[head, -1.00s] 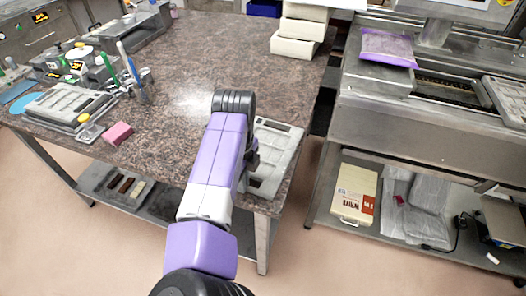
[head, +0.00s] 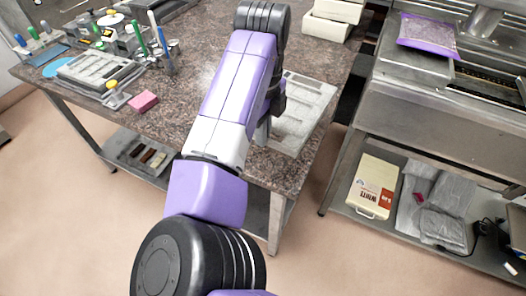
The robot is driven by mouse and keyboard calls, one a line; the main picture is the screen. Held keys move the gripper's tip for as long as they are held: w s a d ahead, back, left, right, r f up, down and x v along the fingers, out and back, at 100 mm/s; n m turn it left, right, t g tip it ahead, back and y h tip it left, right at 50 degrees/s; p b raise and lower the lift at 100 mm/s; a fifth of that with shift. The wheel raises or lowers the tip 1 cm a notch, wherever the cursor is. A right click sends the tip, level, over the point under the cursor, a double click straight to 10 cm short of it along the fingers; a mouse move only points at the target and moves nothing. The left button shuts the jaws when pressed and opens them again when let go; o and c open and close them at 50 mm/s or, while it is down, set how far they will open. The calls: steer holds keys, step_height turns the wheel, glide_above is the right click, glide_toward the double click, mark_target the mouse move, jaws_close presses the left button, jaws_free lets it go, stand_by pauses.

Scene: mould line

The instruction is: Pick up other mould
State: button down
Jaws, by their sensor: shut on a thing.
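A flat grey mould (head: 312,104) with rectangular recesses is at the near right corner of the stone-topped table, partly hidden behind my purple and white arm. My gripper (head: 267,128) is at the mould's left edge, mostly hidden by the arm, and is shut on that edge. I cannot tell whether the mould rests on the table or is slightly raised. Another grey mould (head: 92,68) lies at the left end of the table, away from my gripper.
The speckled table (head: 198,92) also holds a pink block (head: 144,101), pens and small jars at left, and cream containers (head: 328,22) at back right. A steel bench (head: 430,112) stands to the right across a gap. A lower shelf holds a white-labelled box (head: 373,186).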

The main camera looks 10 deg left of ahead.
step_height(320, 180, up, 14)
steer(key=p, duration=0.4)
steer(key=shift+p, duration=0.4)
steer(key=shift+f, duration=0.1)
